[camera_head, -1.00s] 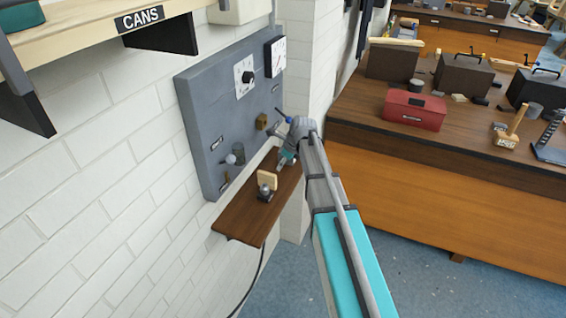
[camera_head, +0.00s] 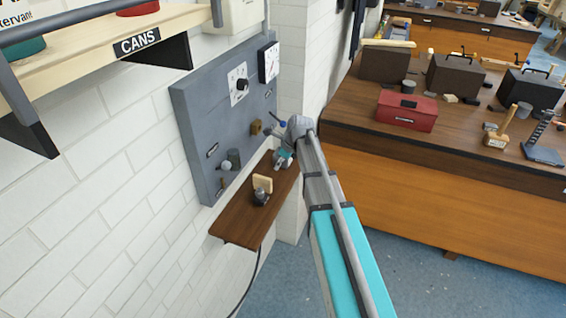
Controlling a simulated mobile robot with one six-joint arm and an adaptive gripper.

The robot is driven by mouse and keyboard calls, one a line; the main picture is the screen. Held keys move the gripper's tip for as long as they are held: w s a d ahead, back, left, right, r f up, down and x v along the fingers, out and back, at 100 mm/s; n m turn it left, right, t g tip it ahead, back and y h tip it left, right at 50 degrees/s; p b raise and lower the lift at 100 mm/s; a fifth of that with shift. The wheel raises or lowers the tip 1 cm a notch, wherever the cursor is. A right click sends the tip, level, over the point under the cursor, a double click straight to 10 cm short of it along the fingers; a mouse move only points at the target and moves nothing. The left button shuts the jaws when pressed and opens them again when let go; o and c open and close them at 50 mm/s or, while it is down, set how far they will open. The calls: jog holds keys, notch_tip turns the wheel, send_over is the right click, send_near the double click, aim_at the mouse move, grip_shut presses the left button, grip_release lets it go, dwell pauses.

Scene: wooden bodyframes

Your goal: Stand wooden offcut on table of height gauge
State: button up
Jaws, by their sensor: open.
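A pale wooden block, likely the wooden offcut (camera_head: 262,183), is upright on the brown wall shelf (camera_head: 236,226). A small dark grey object with a rounded top (camera_head: 261,198) is directly in front of it; I cannot tell whether they touch. My gripper (camera_head: 272,128) is small in the view at the far end of my arm. It is open, above the far part of the shelf and close to the grey wall panel, apart from the block. A small teal and grey shape (camera_head: 283,158) shows at the shelf's far end, partly hidden by my arm.
The CANS shelf (camera_head: 95,52) juts out at upper left. A workbench (camera_head: 350,140) with a red toolbox (camera_head: 407,110) stands right. Blue floor is open below.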

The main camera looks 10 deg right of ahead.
jog(key=s+a+f+n+g+h, duration=0.1)
jog(key=s+n+g+h, duration=0.1)
jog(key=s+n, duration=2.3)
jog(key=shift+a+f+g+h, duration=0.25)
jog(key=shift+a+g+h, duration=0.15)
jog(key=shift+h, duration=0.4)
